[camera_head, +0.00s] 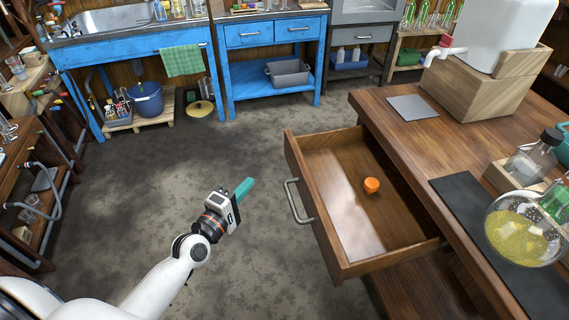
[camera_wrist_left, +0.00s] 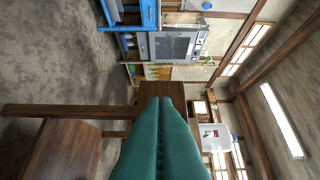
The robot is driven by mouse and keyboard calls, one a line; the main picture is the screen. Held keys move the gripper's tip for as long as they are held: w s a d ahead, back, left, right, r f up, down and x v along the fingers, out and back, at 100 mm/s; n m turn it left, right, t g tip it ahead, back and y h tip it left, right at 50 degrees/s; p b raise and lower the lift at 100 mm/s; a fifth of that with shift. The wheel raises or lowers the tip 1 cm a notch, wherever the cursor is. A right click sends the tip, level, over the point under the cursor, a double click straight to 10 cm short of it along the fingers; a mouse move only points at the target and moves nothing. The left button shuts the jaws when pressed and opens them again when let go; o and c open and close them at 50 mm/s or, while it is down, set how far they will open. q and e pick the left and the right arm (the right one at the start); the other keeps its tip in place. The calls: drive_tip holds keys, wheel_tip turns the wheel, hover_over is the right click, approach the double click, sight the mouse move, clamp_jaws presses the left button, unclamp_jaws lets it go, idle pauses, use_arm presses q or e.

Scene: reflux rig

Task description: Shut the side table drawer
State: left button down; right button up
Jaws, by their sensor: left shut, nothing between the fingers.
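The side table drawer (camera_head: 345,237) is pulled out from the wooden side table (camera_head: 395,140), toward the left in the head view. Its metal handle (camera_head: 297,202) is on its front panel. My right gripper is not in view.
On the table top stand a flask of yellow liquid (camera_head: 517,232), a dark mat (camera_head: 470,200), a grey plate (camera_head: 412,107) and a wooden stand (camera_head: 478,92) with a white container. Blue benches (camera_head: 272,60) line the back. The floor left of the drawer is clear.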

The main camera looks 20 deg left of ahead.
use_arm(q)
drive_tip(key=shift+w+d, duration=0.85)
drive_tip(key=shift+w, duration=0.95)
drive_tip(key=shift+w+d, duration=0.8)
drive_tip(key=shift+w, duration=0.95)
drive_tip(key=shift+w+d, duration=0.85)
drive_tip(key=shift+w, duration=0.95)
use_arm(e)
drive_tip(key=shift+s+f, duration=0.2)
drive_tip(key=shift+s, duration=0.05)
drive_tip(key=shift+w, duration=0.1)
